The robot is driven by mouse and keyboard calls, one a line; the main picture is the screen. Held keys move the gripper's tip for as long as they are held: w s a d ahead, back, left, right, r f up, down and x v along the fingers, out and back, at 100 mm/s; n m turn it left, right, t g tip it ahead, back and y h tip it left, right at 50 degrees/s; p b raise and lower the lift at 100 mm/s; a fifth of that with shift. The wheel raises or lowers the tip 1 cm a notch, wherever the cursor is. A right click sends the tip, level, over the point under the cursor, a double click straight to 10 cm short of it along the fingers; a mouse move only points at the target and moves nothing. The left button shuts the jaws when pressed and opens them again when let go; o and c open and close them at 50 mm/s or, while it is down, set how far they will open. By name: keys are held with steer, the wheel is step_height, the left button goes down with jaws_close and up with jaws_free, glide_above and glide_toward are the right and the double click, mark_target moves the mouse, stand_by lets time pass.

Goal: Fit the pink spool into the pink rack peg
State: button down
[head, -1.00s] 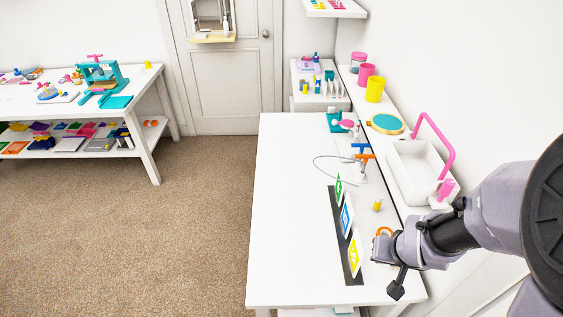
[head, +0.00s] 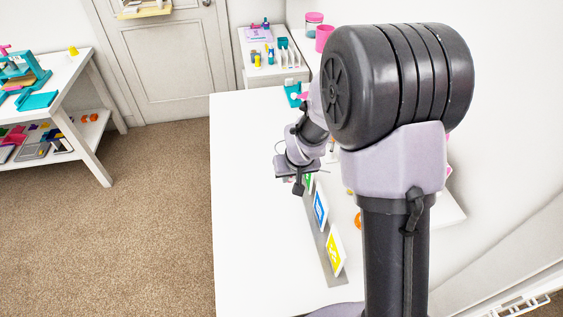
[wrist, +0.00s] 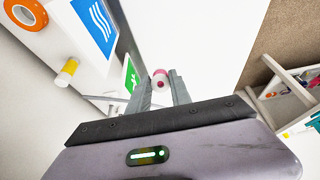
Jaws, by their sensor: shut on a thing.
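My gripper (wrist: 160,88) is shut on the pink spool (wrist: 160,77), which shows pink and white between the fingertips in the wrist view. It is held over the white tabletop (wrist: 195,35). In the head view my gripper (head: 297,172) is beyond the card strip, with its fingertips and the spool hidden. I cannot make out the pink rack peg in either current view; my arm covers much of the right side of the table in the head view.
A dark strip (head: 334,279) carries upright green (head: 310,181), blue (head: 321,209) and yellow (head: 336,252) cards. An orange roll (wrist: 26,13) and a yellow-topped spool (wrist: 66,73) stand beside it. The left part of the table (head: 245,220) is clear.

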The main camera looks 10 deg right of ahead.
steer(key=w+a+p, duration=0.1)
steer(key=w+p, duration=0.3)
steer(key=w, duration=1)
steer(key=f, duration=0.3)
steer(key=f+b, duration=0.1)
steer(key=f, duration=0.2)
steer(key=f+b, duration=0.1)
steer(key=f, duration=0.3)
steer(key=shift+w, duration=0.4)
steer(key=shift+f, duration=0.2)
steer(key=c, duration=1.2)
jaws_free()
steer(key=shift+o, duration=0.2)
